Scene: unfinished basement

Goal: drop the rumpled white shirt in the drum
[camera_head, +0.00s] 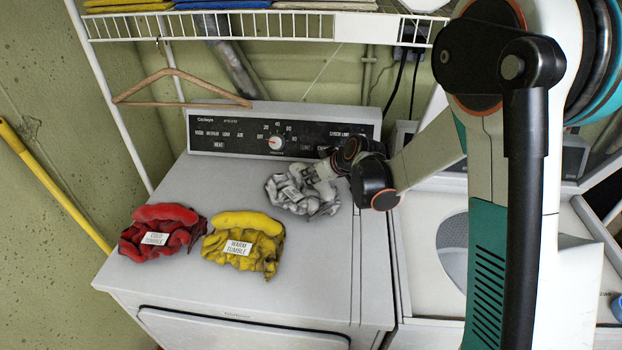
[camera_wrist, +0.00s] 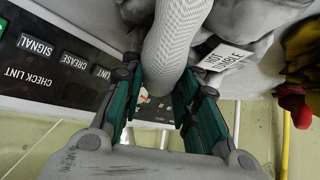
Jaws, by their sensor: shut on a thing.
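The rumpled white shirt (camera_head: 300,193) lies bunched on the dryer top, near the control panel and right of the yellow garment. My gripper (camera_head: 322,175) reaches in from the right and is shut on its upper right part. In the wrist view, a ribbed roll of the shirt (camera_wrist: 178,38) sits between the teal finger pads of my gripper (camera_wrist: 158,85). A white tag on the cloth reads partly "TUMBLE". A rounded, perforated grey surface, seemingly the drum (camera_head: 454,250), shows in the machine at right, partly hidden by my arm.
A red garment (camera_head: 160,231) and a yellow garment (camera_head: 243,243) with tags lie on the white dryer (camera_head: 190,295). Its control panel (camera_head: 235,136) stands behind. A wire shelf (camera_head: 270,25) with folded cloths and a wooden hanger (camera_head: 180,86) are above. The dryer's front top is clear.

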